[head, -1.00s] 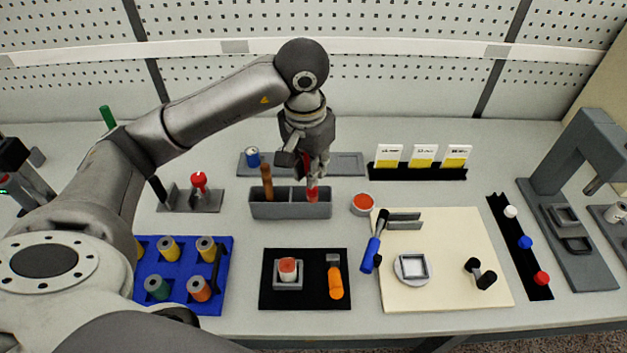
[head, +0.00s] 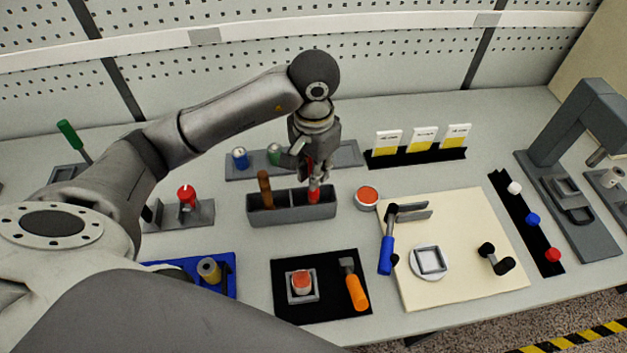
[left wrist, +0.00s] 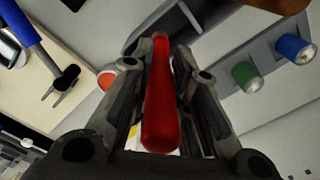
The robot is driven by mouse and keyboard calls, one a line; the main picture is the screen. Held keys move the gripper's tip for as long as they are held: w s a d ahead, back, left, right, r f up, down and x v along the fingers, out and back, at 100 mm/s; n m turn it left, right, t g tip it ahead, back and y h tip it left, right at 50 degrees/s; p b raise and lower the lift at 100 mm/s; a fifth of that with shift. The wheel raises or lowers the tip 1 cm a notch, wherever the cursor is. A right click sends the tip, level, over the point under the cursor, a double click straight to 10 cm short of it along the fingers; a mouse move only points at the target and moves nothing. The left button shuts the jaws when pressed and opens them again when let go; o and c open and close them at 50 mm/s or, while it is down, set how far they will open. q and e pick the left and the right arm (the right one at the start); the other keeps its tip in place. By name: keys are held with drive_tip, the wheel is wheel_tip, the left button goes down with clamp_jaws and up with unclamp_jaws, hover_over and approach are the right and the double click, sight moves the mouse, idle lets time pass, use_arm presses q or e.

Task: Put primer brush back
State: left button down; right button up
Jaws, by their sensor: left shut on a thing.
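The red-handled brush (head: 314,193) is upright at the right compartment of the grey two-part holder (head: 270,220). Its lower end is hidden by the holder's front wall, so I cannot tell whether it touches the bottom. My left gripper (head: 314,178) points down over that compartment and is shut on the brush. In the left wrist view the red handle (left wrist: 160,100) lies between the two fingers (left wrist: 165,75). A brown-handled brush (head: 265,188) leans in the left compartment. My right gripper is not in view.
A red-topped tin (head: 367,197) stands right of the holder. Behind it is a grey tray (head: 348,153) with blue (head: 240,157) and green (head: 274,154) cans. In front lies a black mat (head: 330,308) with an orange-handled tool (head: 355,290). A cream board (head: 460,215) is at right.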

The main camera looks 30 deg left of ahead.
use_arm(q)
wheel_tip(320, 180, down, 3)
drive_tip(key=shift+s+f+p, duration=0.1)
drive_tip(key=shift+p, duration=0.45)
drive_tip(key=shift+f, duration=0.5)
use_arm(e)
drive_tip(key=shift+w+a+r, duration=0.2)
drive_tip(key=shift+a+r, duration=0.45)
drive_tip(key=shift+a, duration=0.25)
use_arm(q)
drive_tip(key=shift+f, duration=0.15)
drive_tip(key=c, duration=1.4)
unclamp_jaws()
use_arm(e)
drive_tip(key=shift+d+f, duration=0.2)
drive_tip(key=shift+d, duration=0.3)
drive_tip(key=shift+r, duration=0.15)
